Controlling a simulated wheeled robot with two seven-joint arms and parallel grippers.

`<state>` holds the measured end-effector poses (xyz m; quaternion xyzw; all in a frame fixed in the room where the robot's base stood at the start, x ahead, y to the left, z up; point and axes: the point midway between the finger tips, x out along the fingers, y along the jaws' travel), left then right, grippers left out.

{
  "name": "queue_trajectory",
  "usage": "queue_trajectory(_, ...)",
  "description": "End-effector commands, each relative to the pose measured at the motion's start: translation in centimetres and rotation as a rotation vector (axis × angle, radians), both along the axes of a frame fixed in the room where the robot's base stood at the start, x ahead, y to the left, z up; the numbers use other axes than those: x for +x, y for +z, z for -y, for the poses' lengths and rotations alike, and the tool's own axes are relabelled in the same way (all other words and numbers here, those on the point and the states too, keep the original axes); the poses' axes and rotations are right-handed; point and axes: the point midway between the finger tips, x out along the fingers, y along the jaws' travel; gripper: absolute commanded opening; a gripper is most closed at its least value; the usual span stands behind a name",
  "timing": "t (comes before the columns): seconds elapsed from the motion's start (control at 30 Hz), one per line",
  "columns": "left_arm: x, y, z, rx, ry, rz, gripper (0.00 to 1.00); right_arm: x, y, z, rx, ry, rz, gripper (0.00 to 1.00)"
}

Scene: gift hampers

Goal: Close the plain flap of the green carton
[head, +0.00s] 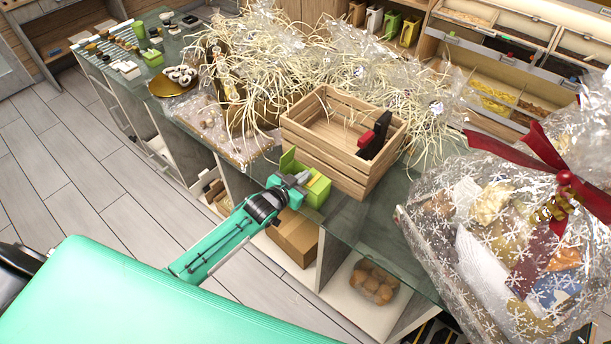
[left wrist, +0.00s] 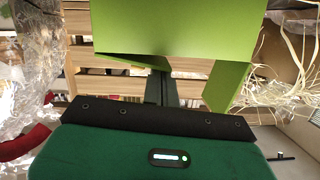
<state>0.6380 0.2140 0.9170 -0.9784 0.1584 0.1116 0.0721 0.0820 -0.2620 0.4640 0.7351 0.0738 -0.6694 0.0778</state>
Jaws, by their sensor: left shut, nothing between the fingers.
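The small green carton (head: 319,190) stands near the front edge of the glass counter, just in front of the wooden crate. One green flap (head: 288,161) stands up at its left side. My left gripper (head: 302,178) is shut and empty, with its tips at the carton's top; I cannot tell whether they touch it. In the left wrist view, a broad green panel (left wrist: 175,28) fills the top, and a smaller green flap (left wrist: 227,85) hangs at the right. The dark fingers (left wrist: 160,88) are together below the panel and partly hidden. Which flap is plain is unclear.
The wooden crate (head: 345,140) holds a black and red object and stands close behind the carton. Straw (head: 300,60) covers the counter behind. A wrapped hamper with a red bow (head: 500,240) stands at right. Bare glass (head: 375,225) lies right of the carton.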

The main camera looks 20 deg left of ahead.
Motion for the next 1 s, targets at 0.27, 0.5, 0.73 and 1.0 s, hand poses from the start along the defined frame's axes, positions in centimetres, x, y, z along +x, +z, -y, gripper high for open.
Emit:
queue_trajectory(0.27, 0.09, -0.72, -0.22, -0.009, -0.001, -0.002, 0.00, -0.09, -0.36, 0.04, 0.000, 0.000, -0.001, 0.36)
queue_trajectory(0.5, 0.10, -0.87, -0.29, -0.008, -0.001, -0.002, 0.00, -0.11, -0.41, 0.10, -0.001, 0.000, -0.002, 0.36)
queue_trajectory(0.73, 0.11, -0.87, -0.30, -0.007, -0.001, -0.002, 0.00, -0.13, -0.41, 0.12, -0.001, 0.000, -0.002, 0.36)
queue_trajectory(1.0, 0.19, -0.42, -0.30, -0.007, -0.001, -0.002, 0.00, -0.13, -0.03, 0.12, -0.001, 0.000, -0.002, 0.36)
